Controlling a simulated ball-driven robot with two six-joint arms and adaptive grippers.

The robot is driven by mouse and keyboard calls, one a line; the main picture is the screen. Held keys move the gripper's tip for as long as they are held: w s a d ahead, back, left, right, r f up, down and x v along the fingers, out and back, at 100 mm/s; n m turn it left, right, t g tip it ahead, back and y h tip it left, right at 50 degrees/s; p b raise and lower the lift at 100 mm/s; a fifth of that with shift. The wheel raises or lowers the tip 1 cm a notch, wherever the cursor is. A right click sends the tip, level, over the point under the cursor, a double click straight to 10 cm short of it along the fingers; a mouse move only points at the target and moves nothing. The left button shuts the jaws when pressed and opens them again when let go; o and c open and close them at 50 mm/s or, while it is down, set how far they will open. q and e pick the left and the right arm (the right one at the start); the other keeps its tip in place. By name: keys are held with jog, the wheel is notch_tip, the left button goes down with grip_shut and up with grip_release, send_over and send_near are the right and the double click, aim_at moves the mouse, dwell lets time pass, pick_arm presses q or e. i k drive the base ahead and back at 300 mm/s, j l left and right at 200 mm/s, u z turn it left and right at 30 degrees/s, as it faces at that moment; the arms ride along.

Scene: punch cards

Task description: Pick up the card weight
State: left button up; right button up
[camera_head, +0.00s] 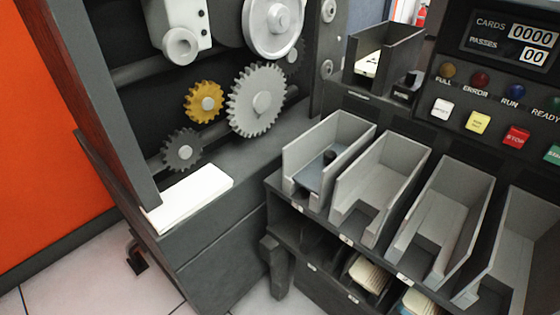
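What looks like the card weight (311,177), a dark blue-grey plate with an upright black knob, sits inside the leftmost grey card tray (345,122). The tray walls stand close around it, and the knob rises near its middle. The tray's near side wall hides part of the plate's edge. Neither my left nor my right gripper is in the camera_head view.
Several grey trays stand in a row to the right, including a neighbouring tray (395,150). A dark hopper (402,55) stands behind. A control panel (510,95) has coloured buttons. Exposed gears (256,100) and a white card stack (190,198) are at left.

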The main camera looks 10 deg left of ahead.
aim_at(309, 177)
jog(key=k+l+u, duration=0.1)
jog(key=u, duration=0.35)
jog(key=k+l+u, duration=0.1)
jog(key=u, duration=0.3)
jog(key=k+u, duration=0.2)
jog(key=u, duration=0.25)
